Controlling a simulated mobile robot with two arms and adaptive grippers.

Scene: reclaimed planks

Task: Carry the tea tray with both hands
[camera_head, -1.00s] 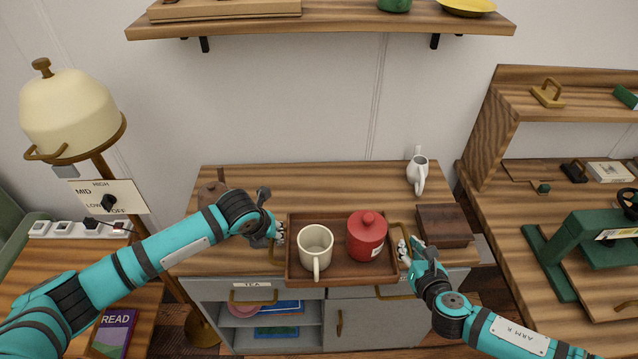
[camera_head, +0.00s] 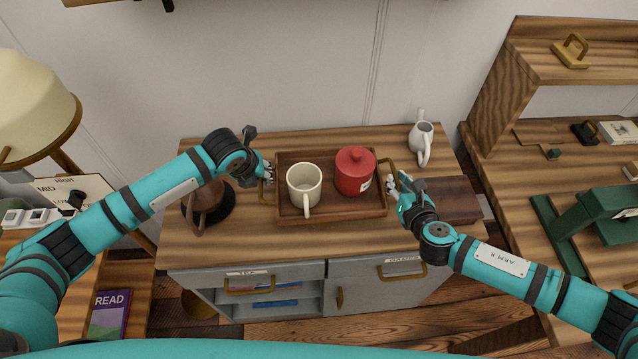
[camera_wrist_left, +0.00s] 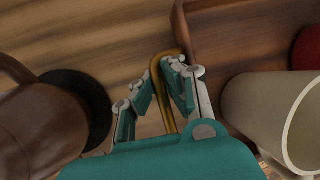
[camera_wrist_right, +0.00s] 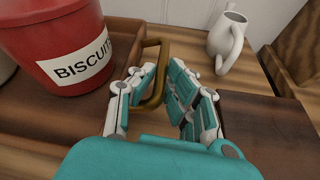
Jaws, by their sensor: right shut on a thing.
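The brown wooden tea tray (camera_head: 330,212) is over the cabinet top and looks level; whether it touches the top is unclear. It carries a cream mug (camera_head: 303,188) and a red lidded biscuit canister (camera_head: 355,172), both upright. My left gripper (camera_head: 268,178) is at the tray's left brass handle (camera_wrist_left: 168,105), which passes between its fingers; how tightly they close is unclear. My right gripper (camera_head: 393,188) is shut on the right brass handle (camera_wrist_right: 152,75). The canister also shows in the right wrist view (camera_wrist_right: 50,40).
A brown pot (camera_head: 203,203) on a dark round mat stands left of the tray, under my left arm. A dark wooden box (camera_head: 452,198) lies close to the right gripper. A white jug (camera_head: 421,142) stands behind it. The cabinet top (camera_head: 290,242) in front of the tray is clear.

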